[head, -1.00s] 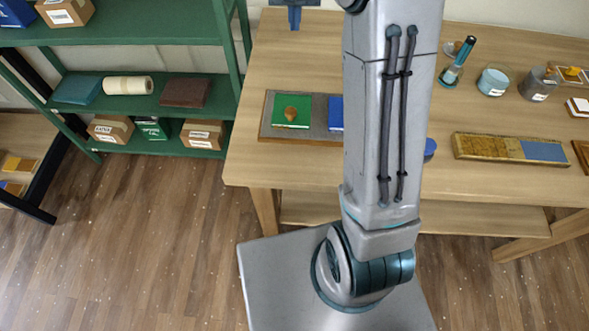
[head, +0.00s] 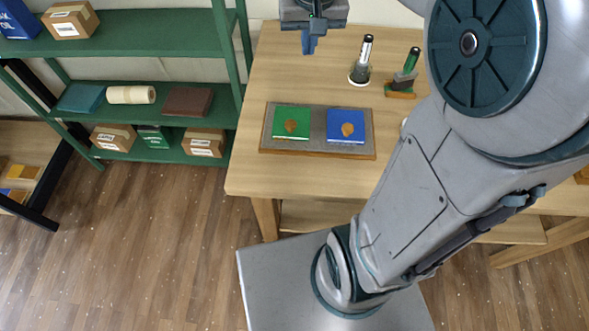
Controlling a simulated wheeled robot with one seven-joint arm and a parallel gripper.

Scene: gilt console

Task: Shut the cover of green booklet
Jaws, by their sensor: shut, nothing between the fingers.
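The green booklet (head: 291,118) lies on the left half of a grey board (head: 318,152) on the wooden table. Its green face shows flat, with a brown leaf-like mark on it. I cannot tell from this view whether its cover is fully shut. A blue booklet (head: 346,123) with a similar mark lies beside it on the right. My gripper (head: 307,48) is at the top of the head view, with blue fingers pointing down. It is shut and empty, apart from the booklet and appearing beyond it toward the table's far side.
My arm covers the table's right side. A green shelf (head: 170,112) stands left. The table's front left (head: 250,175) is clear.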

